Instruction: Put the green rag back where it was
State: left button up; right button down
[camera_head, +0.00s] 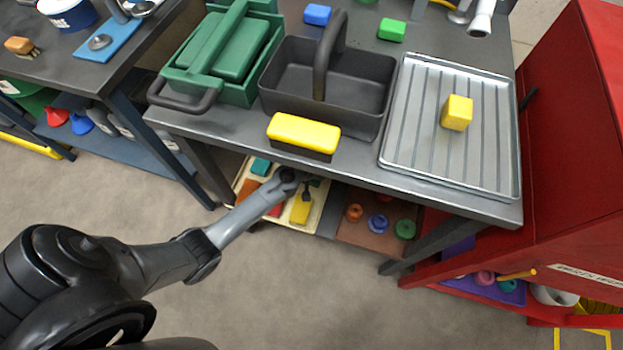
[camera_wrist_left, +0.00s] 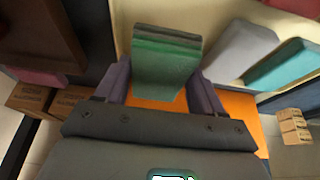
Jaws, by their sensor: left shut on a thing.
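The green rag (camera_wrist_left: 167,62) is a folded cloth with layered edges. It stands between the two fingers of my left gripper (camera_wrist_left: 162,88) in the left wrist view, and the gripper is shut on it. An orange cloth-like piece (camera_wrist_left: 240,106) shows just below and beside the fingers. A grey piece (camera_wrist_left: 240,50) and a teal piece (camera_wrist_left: 287,64) lie to the right. In the head view my left arm reaches under the table's front edge to a pale tray (camera_head: 239,181) with coloured pieces. I cannot make out the green rag there. My right gripper is not in view.
The grey table (camera_head: 220,122) overhangs the tray. A brown board (camera_head: 372,238) with coloured rings is right of the tray. On top stand a green toolbox (camera_head: 190,70), a dark caddy (camera_head: 350,108) and a ribbed metal tray (camera_head: 420,150). A red cabinet (camera_head: 570,130) bounds the right.

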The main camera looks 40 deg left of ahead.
pick_arm(q)
jog(key=shift+s+a+f, duration=0.1)
jog(key=shift+a+f, duration=0.15)
notch_tip(320, 180, down, 4)
jog(key=b, duration=0.3)
jog(key=shift+r, duration=0.1)
jog(key=o, duration=1)
jog(key=shift+o, duration=0.2)
